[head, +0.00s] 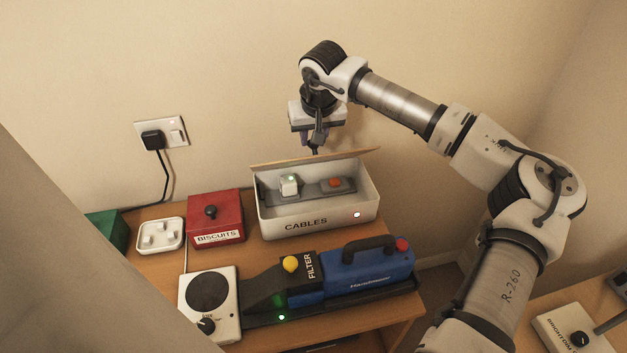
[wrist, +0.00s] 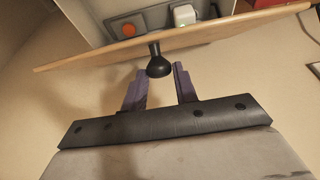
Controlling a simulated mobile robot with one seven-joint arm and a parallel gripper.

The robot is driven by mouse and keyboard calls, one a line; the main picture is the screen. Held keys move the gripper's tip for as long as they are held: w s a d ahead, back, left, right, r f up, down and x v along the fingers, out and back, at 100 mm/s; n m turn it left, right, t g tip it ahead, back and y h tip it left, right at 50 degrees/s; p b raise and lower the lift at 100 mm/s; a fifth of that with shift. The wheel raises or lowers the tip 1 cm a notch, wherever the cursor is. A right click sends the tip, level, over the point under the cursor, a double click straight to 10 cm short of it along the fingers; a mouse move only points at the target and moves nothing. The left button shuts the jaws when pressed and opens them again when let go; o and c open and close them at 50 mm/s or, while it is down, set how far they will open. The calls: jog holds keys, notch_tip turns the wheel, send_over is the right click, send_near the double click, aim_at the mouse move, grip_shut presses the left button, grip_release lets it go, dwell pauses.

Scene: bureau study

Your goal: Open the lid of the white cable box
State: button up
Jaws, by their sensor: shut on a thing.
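The white cable box (head: 318,222), marked CABLES, stands at the back of the desk by the wall. Its wooden lid (head: 272,162) is raised and tilted up at the back, seen almost edge-on, so the inside shows from the front. The lid also shows in the wrist view (wrist: 95,57), with a black knob (wrist: 158,66) on its outer face. My gripper (head: 314,148) is behind and above the lid; in the wrist view its purple fingers (wrist: 161,72) are shut on the knob.
Inside the box lies a power strip with a white plug (head: 289,184) and an orange switch (head: 335,183). A blue machine (head: 365,272) and hotplate (head: 209,300) fill the front. A wall socket (head: 163,132) is behind.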

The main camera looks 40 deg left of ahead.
jog(key=shift+a+r, duration=0.1)
jog(key=shift+w+a+r+p, duration=0.3)
jog(key=shift+p, duration=0.05)
jog(key=shift+w+a+r, duration=0.2)
jog(key=shift+w+a, duration=0.25)
jog(key=shift+a, duration=0.05)
jog(key=o, duration=0.9)
jog(key=s+d+r+p, duration=0.2)
jog(key=d+r, duration=0.1)
jog(key=r, duration=0.2)
jog(key=shift+s+r, duration=0.3)
jog(key=shift+s, duration=0.1)
